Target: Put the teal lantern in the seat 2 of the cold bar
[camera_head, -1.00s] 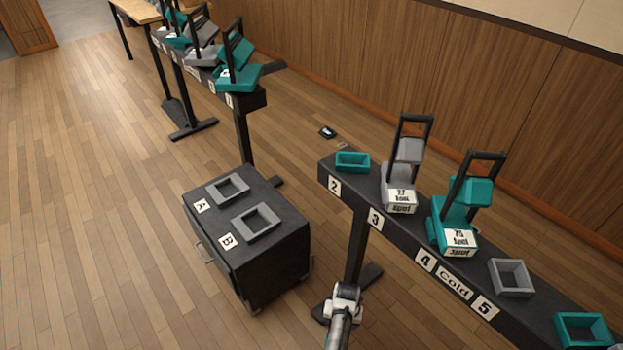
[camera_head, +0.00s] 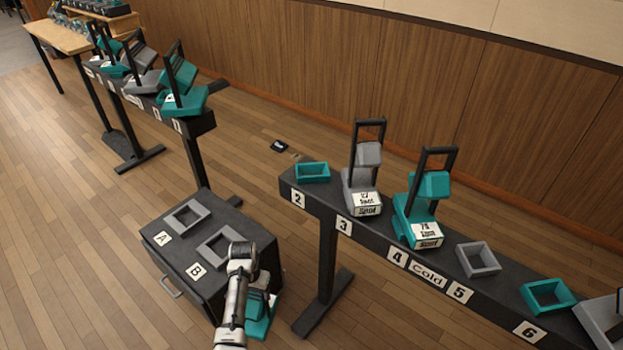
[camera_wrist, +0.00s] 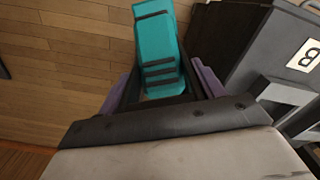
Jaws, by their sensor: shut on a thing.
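The teal lantern (camera_head: 259,314) hangs below my gripper (camera_head: 246,268), beside the right side of the dark cabinet; my arm hides part of it. In the wrist view the teal lantern (camera_wrist: 156,50) lies between the purple fingertips of my gripper (camera_wrist: 160,88), which is shut on its dark handle. The cold bar (camera_head: 330,205) is a long dark beam to the right. My gripper is left of and lower than this seat.
Seat 3 holds a grey lantern (camera_head: 362,185); seat 4 holds another teal lantern (camera_head: 418,215). A grey frame (camera_head: 478,260) and a teal frame (camera_head: 547,296) farther right are empty. The cabinet (camera_head: 210,285) has two empty grey frames. Another bar (camera_head: 200,124) with lanterns stands back left.

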